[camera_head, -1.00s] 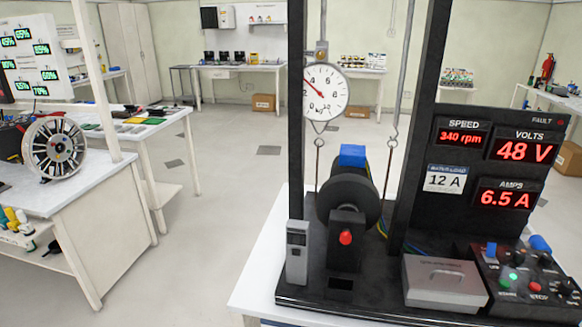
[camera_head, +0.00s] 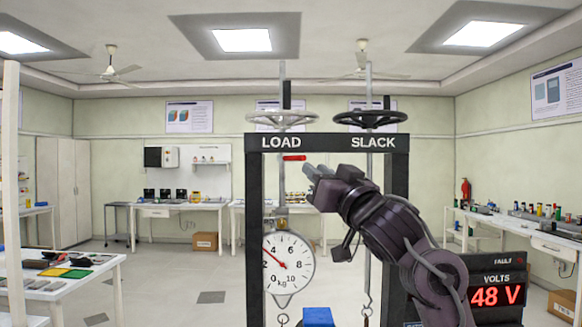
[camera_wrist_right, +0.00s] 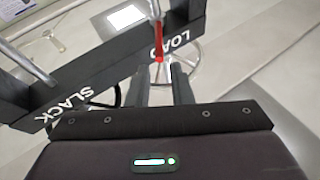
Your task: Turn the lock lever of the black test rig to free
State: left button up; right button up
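The black test rig (camera_head: 330,142) stands in the middle of the head view, its crossbar marked LOAD and SLACK. A red lever (camera_head: 294,158) lies level just under the crossbar, below LOAD. In the right wrist view the red lever (camera_wrist_right: 159,42) points toward the gap between my fingers. My right gripper (camera_head: 315,176) is just right of and slightly below the lever in the head view. Its fingers (camera_wrist_right: 163,88) are apart with nothing between them, and I see no contact with the lever. My left gripper is not in view.
A grey handwheel (camera_head: 283,117) sits above LOAD and a black one (camera_head: 370,119) above SLACK. A dial scale (camera_head: 288,262) hangs inside the frame. The rig's uprights (camera_head: 255,230) flank my right arm's space. A side table (camera_head: 60,290) stands at left.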

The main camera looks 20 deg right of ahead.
aim_at(301, 158)
jog(key=shift+w+r, duration=0.3)
jog(key=shift+r, duration=0.15)
jog(key=p+x, duration=0.1)
jog(key=x, duration=0.2)
jog(key=p+x, duration=0.2)
jog(key=x, duration=0.1)
jog(key=shift+w+a+f, duration=0.1)
jog(key=shift+w+a, duration=0.05)
jog(key=shift+w, duration=0.25)
grip_shut()
